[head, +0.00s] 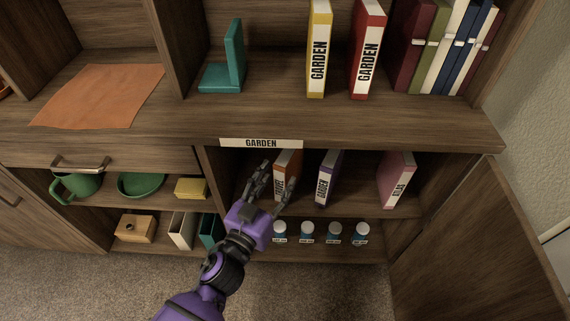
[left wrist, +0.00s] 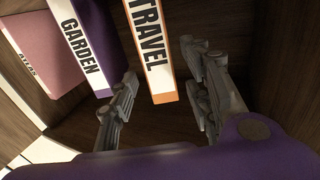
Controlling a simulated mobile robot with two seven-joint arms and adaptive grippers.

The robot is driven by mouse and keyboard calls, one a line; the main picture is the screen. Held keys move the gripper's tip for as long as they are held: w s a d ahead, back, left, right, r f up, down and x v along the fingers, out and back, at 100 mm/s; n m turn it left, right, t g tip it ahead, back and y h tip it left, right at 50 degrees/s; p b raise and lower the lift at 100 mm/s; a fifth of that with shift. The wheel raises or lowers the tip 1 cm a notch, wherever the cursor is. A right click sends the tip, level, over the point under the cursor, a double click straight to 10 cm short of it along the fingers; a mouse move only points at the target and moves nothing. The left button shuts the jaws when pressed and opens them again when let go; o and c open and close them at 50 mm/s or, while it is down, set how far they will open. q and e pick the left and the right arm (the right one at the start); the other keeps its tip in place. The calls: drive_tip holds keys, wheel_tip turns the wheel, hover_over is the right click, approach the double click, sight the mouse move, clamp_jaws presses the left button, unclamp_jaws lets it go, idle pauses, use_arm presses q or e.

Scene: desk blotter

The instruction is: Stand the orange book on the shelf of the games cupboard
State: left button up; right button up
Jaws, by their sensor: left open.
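The orange book (head: 287,159) stands in the lower compartment under a GARDEN label; its white spine reads TRAVEL in the left wrist view (left wrist: 155,45). My left gripper (head: 278,176) is open at the book's spine and partly hides it in the head view. In the left wrist view my fingers (left wrist: 160,70) lie on either side of the spine's lower end, with gaps showing. The book is not gripped. I see no label that names a games cupboard. My right gripper is not in view.
A purple GARDEN book (head: 328,176) stands close to the right of the orange one, and a pink ATLAS book (head: 396,181) farther right. Yellow (head: 319,50) and red (head: 367,50) GARDEN books and a teal bookend (head: 235,55) stand above. Small labelled jars (head: 307,231) stand below. An open door (head: 478,245) is at right.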

use_arm(q)
drive_tip(key=v, duration=0.4)
drive_tip(key=s+a+f+n+g+y, duration=0.1)
drive_tip(key=s+a+f+g+y, duration=0.1)
drive_tip(key=s+a+f, duration=0.4)
drive_tip(key=s+a+f+n+g+y, duration=0.15)
drive_tip(key=s+f, duration=0.25)
drive_tip(key=s, duration=0.5)
drive_tip(key=s+a+f+n+g+y, duration=0.1)
drive_tip(key=s+a+f+g+y, duration=0.1)
drive_tip(key=s+a+f, duration=0.4)
drive_tip(key=s+f+g, duration=0.1)
drive_tip(key=s+g, duration=0.1)
drive_tip(key=s, duration=0.9)
drive_tip(key=s+a+f+g+y, duration=0.1)
drive_tip(key=s+g, duration=0.2)
drive_tip(key=s, duration=0.9)
drive_tip(key=shift+a+f, duration=0.3)
drive_tip(key=shift+f, duration=0.1)
drive_tip(key=shift+s+n+g+y, duration=0.1)
drive_tip(key=shift+n+g+y, duration=0.15)
